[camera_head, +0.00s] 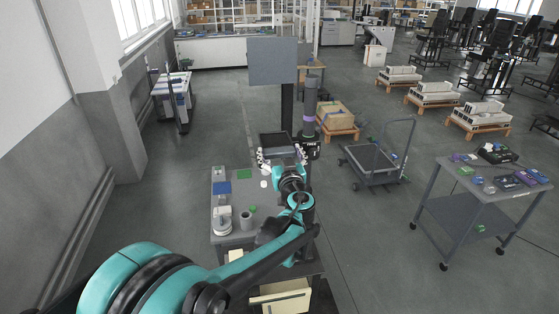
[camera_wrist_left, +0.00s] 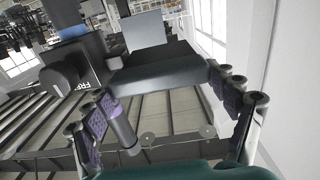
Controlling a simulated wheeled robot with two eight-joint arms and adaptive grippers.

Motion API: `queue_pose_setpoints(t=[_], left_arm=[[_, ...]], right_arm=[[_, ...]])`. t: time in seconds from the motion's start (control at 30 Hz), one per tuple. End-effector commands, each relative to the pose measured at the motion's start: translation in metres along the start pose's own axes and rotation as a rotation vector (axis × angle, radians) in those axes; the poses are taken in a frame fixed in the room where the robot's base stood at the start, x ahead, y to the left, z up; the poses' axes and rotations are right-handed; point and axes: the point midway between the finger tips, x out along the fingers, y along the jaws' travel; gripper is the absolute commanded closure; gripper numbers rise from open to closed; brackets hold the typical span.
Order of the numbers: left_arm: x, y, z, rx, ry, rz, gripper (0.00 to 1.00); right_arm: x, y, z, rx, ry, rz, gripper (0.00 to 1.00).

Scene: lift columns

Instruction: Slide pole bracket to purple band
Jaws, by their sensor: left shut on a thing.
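The pole (camera_head: 311,88) stands upright beyond the grey worktable. A purple band (camera_head: 309,118) rings it partway up. The dark pole bracket (camera_head: 275,140) has a flat black arm reaching left from a collar around the pole, and this collar sits below the band. In the left wrist view the bracket arm (camera_wrist_left: 160,77) lies between my fingers, with a round knob and white lettering at the collar. My left gripper (camera_head: 281,157) is shut on the bracket; it also shows in the left wrist view (camera_wrist_left: 158,92). My right gripper is not in view.
A grey panel on a post (camera_head: 272,60) stands just left of the pole. The worktable (camera_head: 232,200) holds several small items. A box on a pallet (camera_head: 335,114) and a cart (camera_head: 372,162) stand to the right. Open floor lies left of the table.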

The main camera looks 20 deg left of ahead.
Motion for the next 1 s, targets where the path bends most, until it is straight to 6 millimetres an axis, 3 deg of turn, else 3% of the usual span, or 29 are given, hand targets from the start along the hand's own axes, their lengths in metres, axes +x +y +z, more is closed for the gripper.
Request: queue_pose_setpoints(t=[0.03,0.2,0.33,0.63,0.67,0.7,1.0], left_arm=[[0.000,0.000,-0.024,0.002,0.002,0.001,0.66],[0.000,0.000,-0.058,0.002,0.002,0.001,0.66],[0.000,0.000,-0.067,0.002,0.002,0.001,0.66],[0.000,0.000,-0.066,0.003,0.002,0.001,0.66],[0.000,0.000,-0.066,0.003,0.002,0.001,0.12],[0.000,0.000,-0.066,0.003,0.002,0.001,0.01],[0.000,0.000,-0.065,0.001,0.001,0.000,0.00]], right_arm=[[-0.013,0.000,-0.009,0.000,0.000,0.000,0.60],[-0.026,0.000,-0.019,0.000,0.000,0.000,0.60],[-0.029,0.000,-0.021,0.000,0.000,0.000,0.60],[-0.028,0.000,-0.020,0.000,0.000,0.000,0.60],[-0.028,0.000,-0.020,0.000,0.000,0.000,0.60],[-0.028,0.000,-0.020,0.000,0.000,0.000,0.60],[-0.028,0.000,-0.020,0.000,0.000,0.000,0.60]])
